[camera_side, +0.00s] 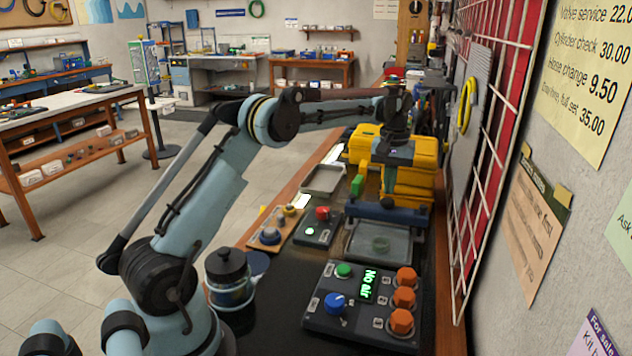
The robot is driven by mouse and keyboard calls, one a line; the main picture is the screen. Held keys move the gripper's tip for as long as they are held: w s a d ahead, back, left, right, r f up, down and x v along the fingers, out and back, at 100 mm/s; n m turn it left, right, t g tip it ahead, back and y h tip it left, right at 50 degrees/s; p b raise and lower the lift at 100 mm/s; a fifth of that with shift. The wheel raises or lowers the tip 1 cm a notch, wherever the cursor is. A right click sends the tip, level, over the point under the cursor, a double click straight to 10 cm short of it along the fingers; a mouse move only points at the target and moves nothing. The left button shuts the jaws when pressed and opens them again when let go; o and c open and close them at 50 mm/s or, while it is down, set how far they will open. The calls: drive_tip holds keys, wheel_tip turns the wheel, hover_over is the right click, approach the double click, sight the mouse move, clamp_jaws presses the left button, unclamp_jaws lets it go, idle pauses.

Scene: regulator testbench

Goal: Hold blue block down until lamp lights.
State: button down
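My gripper (388,185) points down above the block, in front of yellow cases. Its fingertips are small and dark here, so I cannot tell whether they touch the block or are open or shut. A small dark box with a red button (322,213) stands left of the tray; a small green light (311,231) on it glows. I cannot tell whether this is the task's lamp.
A control panel (320,318) with a blue knob, orange knobs and a lit "No air" display stands in front. A wire grid (500,130) borders the right.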

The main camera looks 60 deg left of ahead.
drive_tip(key=shift+r, duration=2.45)
drive_tip(key=shift+d+r, duration=0.1)
drive_tip(key=shift+d, duration=0.05)
drive_tip(key=s+d+r+m+t, duration=0.3)
drive_tip(key=s+d+r+m, duration=0.15)
drive_tip(key=s+d, duration=0.5)
drive_tip(key=s+d+f+m+t, duration=0.2)
drive_tip(key=s+d+f, duration=0.1)
drive_tip(key=s, duration=0.3)
drive_tip(key=s+d+f+m+t, duration=0.2)
drive_tip(key=s+d+f, duration=0.2)
drive_tip(key=s, duration=0.3)
drive_tip(key=shift+d, duration=0.2)
drive_tip(key=c, duration=1.8)
unclamp_jaws()
drive_tip(key=shift+r+m, duration=0.1)
drive_tip(key=shift+m, duration=0.15)
drive_tip(key=shift+c, duration=0.2)
